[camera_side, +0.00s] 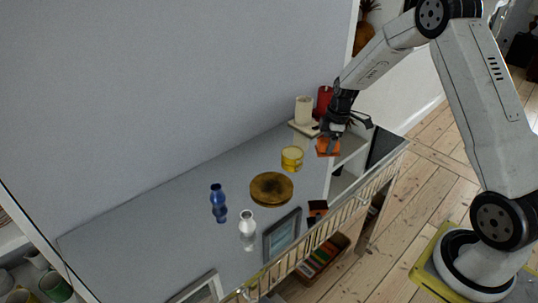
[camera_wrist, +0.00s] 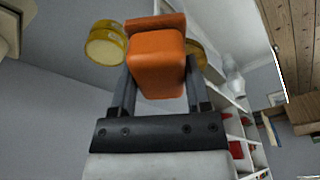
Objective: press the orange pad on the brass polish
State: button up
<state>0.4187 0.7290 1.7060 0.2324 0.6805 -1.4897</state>
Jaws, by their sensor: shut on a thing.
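My gripper (camera_side: 329,138) is shut on the orange pad (camera_side: 325,148) and holds it above the right end of the grey top. In the wrist view the orange pad (camera_wrist: 157,62) sits between both fingers of the gripper (camera_wrist: 158,82). The brass polish appears to be the yellow tin (camera_side: 292,158), standing upright left of the pad and apart from it. The tin also shows in the wrist view (camera_wrist: 106,44), with a pale round face. A mottled gold-brown disc (camera_side: 271,189) lies nearer the front; the pad hides most of it in the wrist view.
A cream candle (camera_side: 303,110) on a pale stand and a red candle (camera_side: 324,100) stand behind my gripper. A blue vase (camera_side: 218,203), a white vase (camera_side: 247,230) and a picture frame (camera_side: 282,235) stand or lie toward the left and front. A rail (camera_side: 335,220) edges the front.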

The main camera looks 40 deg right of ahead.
jog(key=w+f+m+h, duration=0.1)
jog(key=w+f+m, duration=0.1)
jog(key=w+m, duration=0.8)
jog(key=shift+w+d+m+t, duration=0.3)
jog(key=shift+w+d+m, duration=0.1)
jog(key=shift+w, duration=1.95)
jog(key=shift+f, duration=0.25)
send_over(292, 152)
jog(key=shift+s+a+f, duration=0.1)
jog(key=shift+s+f, duration=0.05)
jog(key=shift+f, duration=1.3)
jog(key=shift+s+f, duration=0.1)
jog(key=shift+f, duration=1.3)
jog(key=shift+f, duration=0.65)
jog(key=shift+r, duration=0.1)
notch_tip(292, 152, up, 7)
jog(key=shift+a, duration=0.1)
